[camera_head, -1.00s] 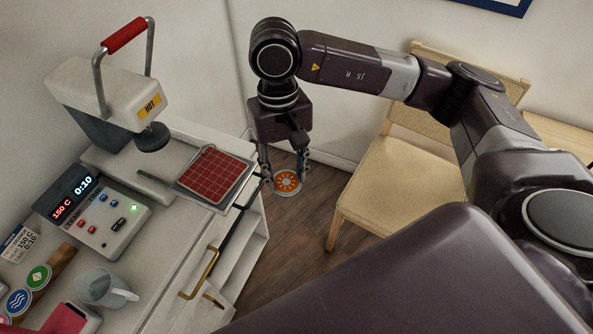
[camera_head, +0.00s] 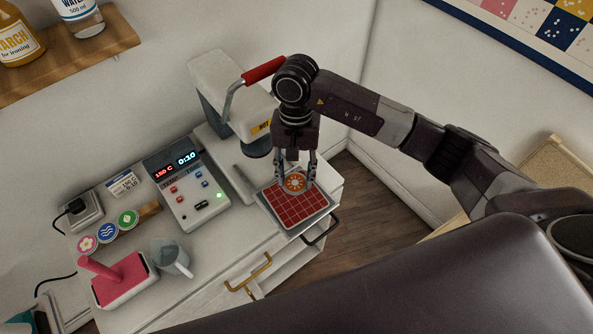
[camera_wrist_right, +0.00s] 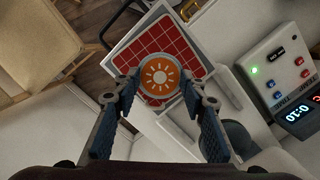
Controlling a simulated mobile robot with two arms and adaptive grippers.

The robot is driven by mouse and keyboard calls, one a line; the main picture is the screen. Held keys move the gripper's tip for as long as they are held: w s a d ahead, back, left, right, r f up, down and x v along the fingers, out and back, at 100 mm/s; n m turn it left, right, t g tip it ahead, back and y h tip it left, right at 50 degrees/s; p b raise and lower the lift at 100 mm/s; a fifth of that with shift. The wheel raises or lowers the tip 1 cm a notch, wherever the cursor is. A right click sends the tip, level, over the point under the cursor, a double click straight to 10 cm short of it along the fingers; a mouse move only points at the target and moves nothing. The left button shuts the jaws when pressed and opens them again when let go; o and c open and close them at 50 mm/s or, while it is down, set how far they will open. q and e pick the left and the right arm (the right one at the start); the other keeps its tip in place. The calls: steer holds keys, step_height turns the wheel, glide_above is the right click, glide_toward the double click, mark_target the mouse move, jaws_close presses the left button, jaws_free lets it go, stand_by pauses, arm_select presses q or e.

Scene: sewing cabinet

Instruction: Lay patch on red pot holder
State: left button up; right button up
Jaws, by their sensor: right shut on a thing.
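My right gripper (camera_head: 297,184) is shut on a round orange patch with a white sun (camera_head: 295,182). In the right wrist view the patch (camera_wrist_right: 160,76) sits between the two fingertips. The red pot holder with a white grid (camera_head: 297,208) lies on a flat grey plate (camera_head: 285,229) of the heat press. The patch is over the back part of the pot holder, which shows around it in the right wrist view (camera_wrist_right: 148,42). I cannot tell whether the patch touches it. My left gripper is not in view.
The press head (camera_head: 257,149) with its red handle (camera_head: 264,69) is left of and behind my right gripper.

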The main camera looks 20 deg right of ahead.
mark_target(295, 182)
step_height(295, 182, down, 3)
steer(key=shift+s+b, duration=0.15)
steer(key=shift+b, duration=0.25)
steer(key=shift+f+b, duration=0.35)
steer(key=shift+f, duration=0.85)
steer(key=o, duration=0.7)
steer(key=shift+o, duration=0.2)
steer(key=shift+r, duration=0.35)
step_height(295, 182, up, 9)
steer(key=shift+r, duration=0.15)
